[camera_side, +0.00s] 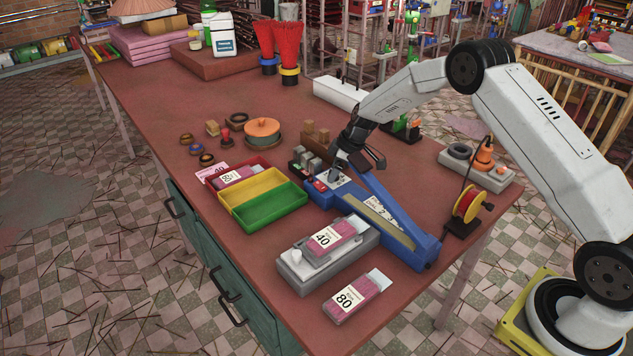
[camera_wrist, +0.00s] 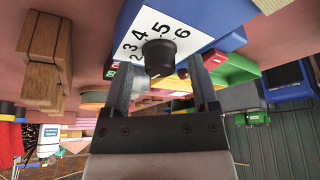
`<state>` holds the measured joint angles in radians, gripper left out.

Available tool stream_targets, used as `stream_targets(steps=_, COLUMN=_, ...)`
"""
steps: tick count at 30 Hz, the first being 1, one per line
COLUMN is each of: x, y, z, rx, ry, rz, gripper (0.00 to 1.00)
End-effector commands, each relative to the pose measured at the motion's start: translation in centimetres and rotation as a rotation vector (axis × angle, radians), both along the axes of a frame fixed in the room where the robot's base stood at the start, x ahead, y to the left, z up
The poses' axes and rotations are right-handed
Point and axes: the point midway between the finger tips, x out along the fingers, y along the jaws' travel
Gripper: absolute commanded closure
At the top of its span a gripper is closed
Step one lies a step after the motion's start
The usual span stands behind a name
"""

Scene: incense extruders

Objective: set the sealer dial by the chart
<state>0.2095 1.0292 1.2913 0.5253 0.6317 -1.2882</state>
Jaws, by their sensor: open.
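The blue sealer (camera_side: 425,246) lies on the red-brown table, with a printed white label (camera_side: 383,213) on its top; its small text is mostly unreadable. In the wrist view its white dial plate (camera_wrist: 193,44) carries numerals from 2 to 6 around a black dial knob (camera_wrist: 159,55). I cannot make out a pointer mark on the knob. My gripper (camera_side: 359,165) is low over the sealer's panel end. In the wrist view my gripper (camera_wrist: 162,68) is open, one finger on each side of the knob, with gaps visible. In the side view the arm hides much of the panel.
Packs marked 40 (camera_side: 331,237) and 80 (camera_side: 352,298) are near the front, the 40 pack on a grey device (camera_side: 301,275). A green tray (camera_side: 272,208) is left of the sealer. Wooden blocks (camera_side: 315,138) stand close behind. A red-yellow spool (camera_side: 467,205) is at right.

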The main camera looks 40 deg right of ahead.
Motion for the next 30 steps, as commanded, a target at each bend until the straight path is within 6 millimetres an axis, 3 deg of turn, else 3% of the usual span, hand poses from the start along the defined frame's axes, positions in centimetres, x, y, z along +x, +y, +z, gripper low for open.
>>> stream_targets(steps=10, x=0.06, y=0.06, z=-0.26, rx=0.0, ry=0.0, rz=0.0, gripper=0.24)
stream_targets(steps=15, x=0.05, y=0.05, z=-0.24, rx=0.0, ry=0.0, rz=-0.001, gripper=0.78)
stream_targets(steps=17, x=0.05, y=0.04, z=-0.23, rx=0.0, ry=0.0, rz=-0.001, gripper=0.97)
stream_targets(steps=18, x=0.05, y=0.04, z=-0.23, rx=0.0, ry=0.0, rz=-0.001, gripper=1.0)
stream_targets(steps=30, x=0.04, y=0.08, z=-0.18, rx=0.0, ry=0.001, rz=-0.1, gripper=1.0)
